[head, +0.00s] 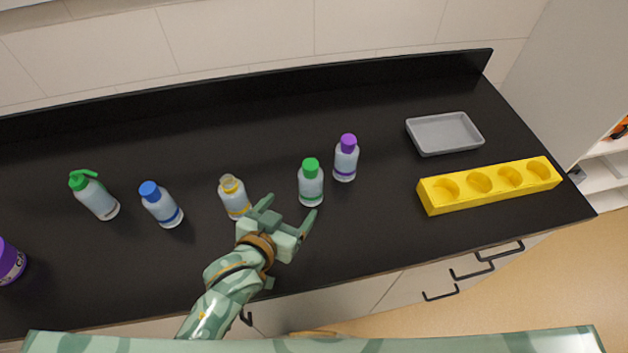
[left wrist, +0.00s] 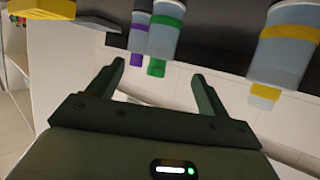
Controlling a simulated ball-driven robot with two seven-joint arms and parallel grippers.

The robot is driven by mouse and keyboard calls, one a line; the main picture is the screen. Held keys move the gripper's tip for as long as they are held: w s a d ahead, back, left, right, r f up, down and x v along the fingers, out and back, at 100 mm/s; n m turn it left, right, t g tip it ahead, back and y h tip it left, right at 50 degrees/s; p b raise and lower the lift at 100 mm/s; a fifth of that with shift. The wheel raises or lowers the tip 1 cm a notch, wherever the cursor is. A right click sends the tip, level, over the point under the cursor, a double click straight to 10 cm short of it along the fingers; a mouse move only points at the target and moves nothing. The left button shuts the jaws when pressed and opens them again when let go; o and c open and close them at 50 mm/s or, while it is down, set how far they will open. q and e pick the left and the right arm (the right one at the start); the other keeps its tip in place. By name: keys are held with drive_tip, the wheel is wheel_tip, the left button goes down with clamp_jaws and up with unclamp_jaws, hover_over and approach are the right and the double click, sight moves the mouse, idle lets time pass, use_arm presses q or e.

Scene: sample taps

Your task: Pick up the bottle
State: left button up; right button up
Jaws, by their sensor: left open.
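Several pale bottles stand upright on the black counter: one with a green pump top (head: 97,199), one with a blue cap (head: 164,208), one with yellow bands (head: 235,198), one with a green cap (head: 311,188) and one with a purple cap (head: 346,162). My left gripper (head: 289,207) is open and empty, in front of the counter's middle, between the yellow-banded and green-capped bottles. The left wrist view, upside down, shows the open fingers (left wrist: 158,82), the green-capped bottle (left wrist: 166,30) beyond them and the yellow-banded bottle (left wrist: 287,42) at the right. My right gripper is out of view.
A yellow rack (head: 488,192) with several round holes and a grey tray (head: 444,134) are on the counter's right. A purple container (head: 9,262) is cut off at the left edge. The black counter (head: 380,235) is clear right of the gripper. A low black ledge runs along the back.

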sight(306, 187)
use_arm(q)
drive_tip(key=x, duration=0.4)
drive_tip(key=shift+w+f+b, duration=0.25)
drive_tip(key=shift+w+b, duration=0.1)
drive_tip(key=shift+b, duration=0.05)
drive_tip(key=x, duration=0.3)
drive_tip(key=shift+w+d+b, duration=0.1)
drive_tip(key=shift+w+b, duration=0.1)
drive_tip(key=shift+b, duration=0.1)
drive_tip(key=shift+w+d+f, duration=0.1)
drive_tip(key=shift+w+f, duration=0.1)
drive_tip(key=shift+w, duration=0.05)
drive_tip(key=b+x, duration=0.1)
drive_tip(key=x, duration=0.3)
drive_tip(key=shift+w+d+f, duration=0.1)
drive_tip(key=shift+w+f, duration=0.1)
drive_tip(key=shift+r, duration=0.1)
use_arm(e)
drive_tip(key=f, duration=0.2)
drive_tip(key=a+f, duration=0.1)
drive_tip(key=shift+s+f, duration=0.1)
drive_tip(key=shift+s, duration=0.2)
use_arm(q)
drive_tip(key=shift+c, duration=1)
drive_tip(key=c, duration=1)
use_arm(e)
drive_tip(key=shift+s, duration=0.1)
